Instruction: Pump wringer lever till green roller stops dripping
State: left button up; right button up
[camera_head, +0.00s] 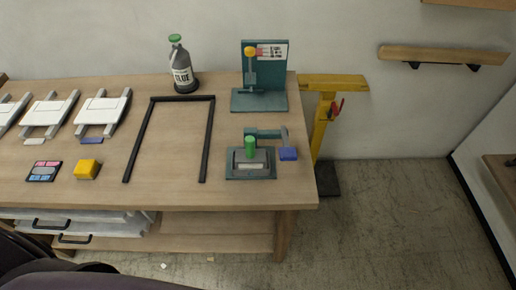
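A teal device (238,172) sits near the right front corner of the workbench. A green cylinder (250,146), likely the green roller, stands upright over its grey tray-like middle. A teal and grey arm (268,133) runs behind it and bends down at the right to a blue block (288,154), which may be the lever's grip. I cannot make out any drips at this size. Behind it stands a teal stand (275,75) with a yellow knob (250,51) on a grey stem and a white label. Neither of my grippers is in view.
The wooden workbench (230,191) also holds a glue bottle (182,68), a black open frame (151,130), a yellow block (87,169), a coloured card (44,171) and white racks (100,108). A yellow stand (320,125) is right of the bench. Floor at right is clear.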

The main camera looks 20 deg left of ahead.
aim_at(286, 153)
jog(key=i+l, duration=0.15)
jog(key=l, duration=0.2)
jog(key=i+l, duration=0.15)
jog(key=l, duration=0.15)
jog(key=i+l, duration=0.15)
jog(key=l, duration=0.2)
jog(key=i+l, duration=0.15)
jog(key=l, duration=0.15)
jog(key=i+l, duration=0.15)
jog(key=l, duration=0.2)
jog(key=u, duration=1.2)
